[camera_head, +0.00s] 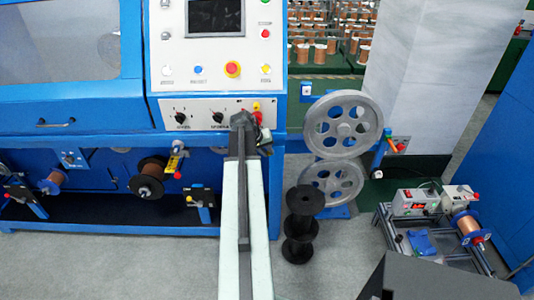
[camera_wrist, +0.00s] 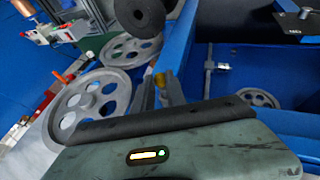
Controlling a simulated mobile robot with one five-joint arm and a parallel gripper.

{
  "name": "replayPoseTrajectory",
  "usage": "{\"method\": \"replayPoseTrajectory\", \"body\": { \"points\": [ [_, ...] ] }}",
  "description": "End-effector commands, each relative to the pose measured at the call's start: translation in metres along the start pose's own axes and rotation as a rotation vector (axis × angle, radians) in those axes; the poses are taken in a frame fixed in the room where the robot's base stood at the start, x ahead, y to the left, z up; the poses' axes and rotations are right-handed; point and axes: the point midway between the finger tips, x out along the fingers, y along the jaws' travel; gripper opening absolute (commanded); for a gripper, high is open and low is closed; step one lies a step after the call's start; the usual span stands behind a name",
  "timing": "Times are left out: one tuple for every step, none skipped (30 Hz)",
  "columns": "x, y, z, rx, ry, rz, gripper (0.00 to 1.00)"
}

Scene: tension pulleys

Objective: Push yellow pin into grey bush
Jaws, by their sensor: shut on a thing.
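My gripper (camera_head: 250,115) is at the lower right of the blue machine's control panel in the head view. In the wrist view its two fingers (camera_wrist: 160,90) are close together, with a small yellow pin (camera_wrist: 160,79) between their tips. A small yellow piece also shows near my gripper in the head view (camera_head: 256,106), beside a red one; I cannot tell if it is the same pin. I cannot surely make out the grey bush; a small grey fitting on a rod (camera_wrist: 222,66) shows right of the fingers in the wrist view.
Two grey spoked pulleys, upper (camera_head: 343,125) and lower (camera_head: 331,182), stand right of my arm. Black spools (camera_head: 305,200) stand in front. A blue beam (camera_wrist: 178,42) runs close beside the fingers. A bench device (camera_head: 430,225) sits at the right. Grey floor is open at the lower left.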

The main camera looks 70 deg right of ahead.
Motion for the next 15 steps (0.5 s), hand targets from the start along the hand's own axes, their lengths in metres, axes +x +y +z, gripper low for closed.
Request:
{"method": "replayPoseTrajectory", "body": {
  "points": [
    [0.001, 0.000, -0.003, 0.000, 0.000, 0.000, 0.00],
    [0.001, 0.000, -0.003, 0.000, 0.000, 0.000, 0.00],
    [0.002, 0.000, -0.005, 0.000, 0.000, 0.000, 0.00],
    [0.002, 0.000, -0.006, 0.000, 0.000, 0.000, 0.00],
    [0.003, 0.000, -0.007, 0.000, 0.000, 0.000, 0.00],
    [0.003, 0.000, -0.008, 0.000, 0.000, 0.000, 0.00],
    [0.004, 0.000, -0.009, 0.000, 0.000, 0.000, 0.00],
    [0.004, 0.000, -0.010, 0.000, 0.000, 0.000, 0.00],
    [0.005, 0.000, -0.011, 0.000, 0.000, 0.000, 0.00],
    [0.005, 0.000, -0.012, 0.000, 0.000, 0.000, 0.00],
    [0.006, 0.000, -0.013, 0.000, 0.000, 0.000, 0.00],
    [0.006, 0.000, -0.014, 0.000, 0.000, 0.000, 0.00],
    [0.006, 0.001, -0.015, 0.000, 0.000, 0.000, 0.00],
    [0.007, 0.001, -0.016, 0.000, 0.000, 0.000, 0.00],
    [0.007, 0.001, -0.017, 0.000, 0.000, 0.000, 0.00]
  ]
}}
